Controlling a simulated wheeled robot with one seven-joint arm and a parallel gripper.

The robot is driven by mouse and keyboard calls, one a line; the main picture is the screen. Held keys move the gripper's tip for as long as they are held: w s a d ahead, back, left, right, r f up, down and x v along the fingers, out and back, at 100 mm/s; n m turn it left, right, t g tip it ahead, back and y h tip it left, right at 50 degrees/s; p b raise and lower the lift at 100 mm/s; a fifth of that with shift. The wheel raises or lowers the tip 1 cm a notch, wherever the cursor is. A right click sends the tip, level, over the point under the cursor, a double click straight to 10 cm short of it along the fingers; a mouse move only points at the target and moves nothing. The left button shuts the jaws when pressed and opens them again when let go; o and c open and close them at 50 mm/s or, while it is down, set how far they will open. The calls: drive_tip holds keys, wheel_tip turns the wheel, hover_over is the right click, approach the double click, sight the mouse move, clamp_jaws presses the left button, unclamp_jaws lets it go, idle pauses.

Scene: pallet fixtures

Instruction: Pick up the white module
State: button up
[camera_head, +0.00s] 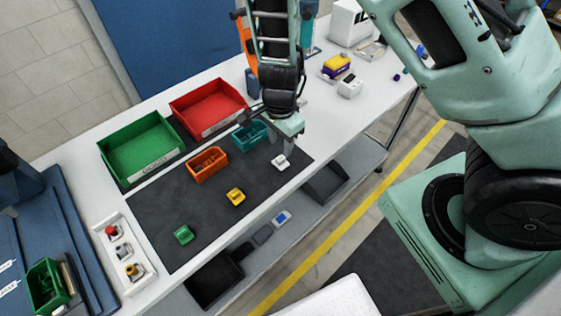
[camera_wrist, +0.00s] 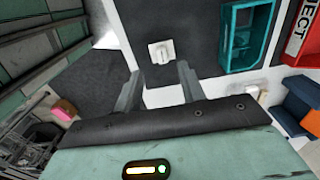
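The white module (camera_head: 281,162) sits on the dark mat (camera_head: 206,225), near its right end. In the wrist view the module (camera_wrist: 161,52) lies just beyond the gap between my fingertips. It is a small white block with a raised part on top. My gripper (camera_wrist: 159,72) is open, with its two fingers apart and nothing between them. In the head view my gripper (camera_head: 287,139) is close to the module, above it in the picture. The fingers show only in part there, and the exact height is hard to tell. The module does not appear to be touched.
A yellow module (camera_head: 236,197) and a green module (camera_head: 184,234) lie on the mat. A teal bin (camera_head: 252,135) and an orange bin (camera_head: 208,164) stand close by, with red (camera_head: 208,105) and green (camera_head: 140,150) trays behind. A button panel (camera_head: 125,250) is at left.

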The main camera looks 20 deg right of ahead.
sight(281, 158)
drive_tip(key=shift+w+d+f, duration=0.1)
drive_tip(key=shift+f, duration=1.6)
drive_tip(key=shift+w+d+f, duration=0.1)
drive_tip(key=shift+f, duration=1.6)
clamp_jaws()
